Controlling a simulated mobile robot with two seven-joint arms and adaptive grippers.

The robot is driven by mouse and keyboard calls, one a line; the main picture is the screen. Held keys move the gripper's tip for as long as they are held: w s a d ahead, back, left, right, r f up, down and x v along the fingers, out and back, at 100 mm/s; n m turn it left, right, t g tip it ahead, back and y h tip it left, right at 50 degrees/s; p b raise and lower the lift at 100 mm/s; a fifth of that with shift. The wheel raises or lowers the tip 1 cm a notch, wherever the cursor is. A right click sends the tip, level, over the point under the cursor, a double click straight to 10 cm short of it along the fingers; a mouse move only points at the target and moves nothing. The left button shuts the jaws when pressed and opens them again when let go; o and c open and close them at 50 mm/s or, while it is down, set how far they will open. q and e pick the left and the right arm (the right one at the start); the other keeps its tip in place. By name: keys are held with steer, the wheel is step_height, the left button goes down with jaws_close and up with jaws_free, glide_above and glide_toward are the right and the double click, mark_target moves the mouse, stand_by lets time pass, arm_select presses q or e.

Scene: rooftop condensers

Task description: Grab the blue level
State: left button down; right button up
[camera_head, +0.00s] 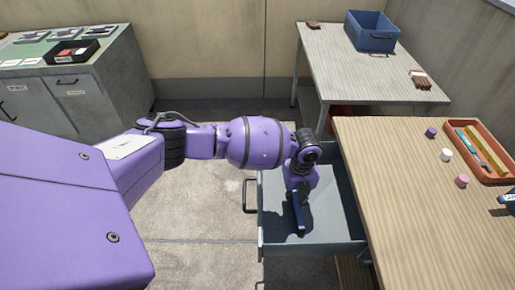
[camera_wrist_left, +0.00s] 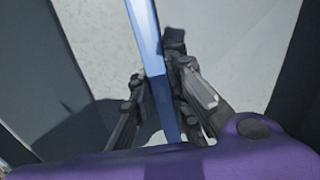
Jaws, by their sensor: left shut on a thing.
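The blue level (camera_head: 299,216) is a long, narrow blue bar inside the open grey drawer (camera_head: 335,205) under the wooden table. My left gripper (camera_head: 297,193) reaches down into the drawer and is shut on the level. In the left wrist view, the level (camera_wrist_left: 148,40) runs between the two dark fingers of the gripper (camera_wrist_left: 153,92), and its far end goes out of the top of the picture. I cannot tell whether the level touches the drawer floor.
The drawer walls stand close around my left gripper. The wooden table (camera_head: 400,215) holds an orange tray (camera_head: 470,136) and small purple, white and pink pieces. A back table (camera_head: 350,65) carries a blue bin (camera_head: 371,33). A grey cabinet (camera_head: 70,95) stands at left.

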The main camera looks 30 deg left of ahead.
arm_select(q)
steer(key=shift+w+r, duration=0.15)
steer(key=shift+r, duration=0.05)
